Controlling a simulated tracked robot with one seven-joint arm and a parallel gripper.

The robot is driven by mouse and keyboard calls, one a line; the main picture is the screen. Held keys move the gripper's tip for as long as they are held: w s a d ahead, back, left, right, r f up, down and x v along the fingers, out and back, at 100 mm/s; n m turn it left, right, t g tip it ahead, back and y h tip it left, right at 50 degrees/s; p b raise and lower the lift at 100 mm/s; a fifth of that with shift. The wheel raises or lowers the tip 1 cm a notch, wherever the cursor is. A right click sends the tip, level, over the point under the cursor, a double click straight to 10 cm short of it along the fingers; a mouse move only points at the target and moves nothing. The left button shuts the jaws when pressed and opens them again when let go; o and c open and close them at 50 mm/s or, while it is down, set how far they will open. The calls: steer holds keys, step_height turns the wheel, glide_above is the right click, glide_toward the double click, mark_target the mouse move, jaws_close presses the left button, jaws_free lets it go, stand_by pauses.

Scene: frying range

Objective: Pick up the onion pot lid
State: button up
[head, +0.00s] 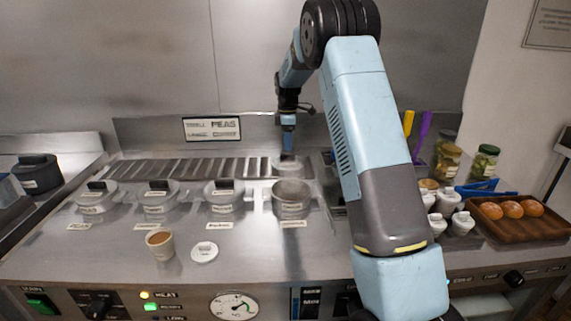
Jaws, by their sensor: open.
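Three lidded metal pots with black handles stand in a row on the steel counter: a left pot (97,199), a middle pot (158,199) and a third pot (223,197). A fourth pot (291,200) at the right end has no lid on it. A pale round piece (291,167), perhaps its lid, lies just behind it at the slatted strip. The pot labels are too small to read, so I cannot tell which is the onion pot. My gripper (288,156) is open, pointing down at the pale piece; its fingertips are small, and contact is unclear.
A brown-filled cup (160,245) and a white disc lid (204,252) lie in front of the pots. White shakers (447,215), jars (484,162) and a wooden tray (520,229) of buns stand at right. A back panel rises close behind the gripper.

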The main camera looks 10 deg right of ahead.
mark_target(287, 160)
steer(key=shift+w+d+f, duration=0.1)
steer(key=shift+d+f, duration=0.05)
steer(key=shift+f, duration=2.45)
jaws_close()
